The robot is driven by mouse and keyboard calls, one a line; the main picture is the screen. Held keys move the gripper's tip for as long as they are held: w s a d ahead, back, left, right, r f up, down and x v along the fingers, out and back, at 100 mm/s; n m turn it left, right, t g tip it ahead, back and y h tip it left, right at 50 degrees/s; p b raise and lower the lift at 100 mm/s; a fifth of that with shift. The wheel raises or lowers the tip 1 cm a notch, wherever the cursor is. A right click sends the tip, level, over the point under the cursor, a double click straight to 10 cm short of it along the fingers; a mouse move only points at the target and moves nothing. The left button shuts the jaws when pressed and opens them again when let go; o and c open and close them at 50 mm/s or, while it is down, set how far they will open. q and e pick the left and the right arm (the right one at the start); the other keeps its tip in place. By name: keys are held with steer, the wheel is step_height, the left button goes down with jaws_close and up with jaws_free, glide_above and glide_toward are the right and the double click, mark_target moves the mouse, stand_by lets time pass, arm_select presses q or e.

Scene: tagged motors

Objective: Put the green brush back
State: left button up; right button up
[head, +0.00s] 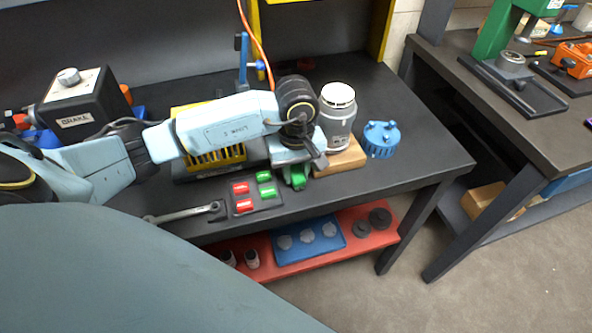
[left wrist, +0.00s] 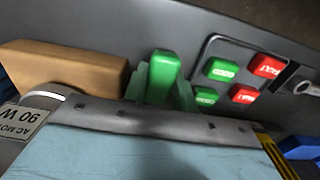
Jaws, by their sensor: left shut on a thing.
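My left gripper (head: 300,170) is shut on a green block-shaped piece (head: 297,180), which I take for the green brush. It is over the front part of the dark bench, left of the wooden block. In the left wrist view the green piece (left wrist: 161,76) stands out between the two fingers of the gripper (left wrist: 163,92). Its lower end is hidden, and I cannot tell whether it touches the bench. A dark tag tray (head: 240,210) with red and green tags lies just left of it. My right gripper is not in view.
A blue capped part (head: 381,140) is further right. A wrench (head: 180,214) lies left of the tray. The bench (head: 425,150) is clear at the right.

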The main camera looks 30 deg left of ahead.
mark_target(296, 171)
arm_select(q)
steer(key=shift+f, duration=0.15)
steer(key=o, duration=0.7)
steer(key=shift+c, duration=0.2)
steer(key=shift+r, duration=0.2)
step_height(296, 171, up, 12)
